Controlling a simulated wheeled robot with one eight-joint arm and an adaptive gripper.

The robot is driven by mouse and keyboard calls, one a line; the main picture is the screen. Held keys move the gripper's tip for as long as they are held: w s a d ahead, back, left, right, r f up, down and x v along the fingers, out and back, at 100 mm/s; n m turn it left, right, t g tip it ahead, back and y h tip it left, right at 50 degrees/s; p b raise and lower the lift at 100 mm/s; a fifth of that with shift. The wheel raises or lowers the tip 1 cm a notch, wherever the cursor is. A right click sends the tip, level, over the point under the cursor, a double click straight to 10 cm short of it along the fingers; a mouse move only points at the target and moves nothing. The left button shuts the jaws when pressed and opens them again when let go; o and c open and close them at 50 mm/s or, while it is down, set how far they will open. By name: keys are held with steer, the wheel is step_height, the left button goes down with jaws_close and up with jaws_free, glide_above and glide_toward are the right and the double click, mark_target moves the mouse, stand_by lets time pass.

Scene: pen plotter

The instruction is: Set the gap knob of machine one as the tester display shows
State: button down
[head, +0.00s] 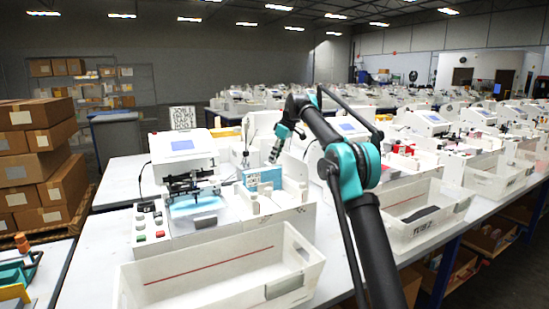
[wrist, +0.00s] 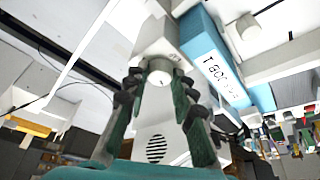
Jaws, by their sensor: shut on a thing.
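Machine one (head: 184,150) is a white plotter with the digit 1 on its front and a small blue screen on top, too small to read. To its right is a white unit with a blue panel (head: 262,178). In the wrist view the blue panel (wrist: 215,65) bears lettering that appears upside down. My gripper (head: 274,158) is at this unit. In the wrist view my gripper (wrist: 158,76) has its fingertips on both sides of a round white knob (wrist: 159,76), shut on it. A small label beside the knob is unreadable. I cannot make out any tester display reading.
A white bin (head: 215,275) stands in front of machine one, and another bin (head: 420,215) is to the right. A button panel (head: 148,222) is at left. Stacked cartons (head: 35,160) stand far left. More machines line the tables behind.

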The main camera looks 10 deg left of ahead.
steer(key=shift+n, duration=0.4)
steer(key=c, duration=1.3)
jaws_free()
steer(key=shift+o, duration=0.2)
steer(key=w+v, duration=0.1)
steer(key=v, duration=0.6)
steer(key=shift+s+r, duration=0.2)
steer(key=shift+s, duration=0.2)
steer(key=shift+d, duration=0.2)
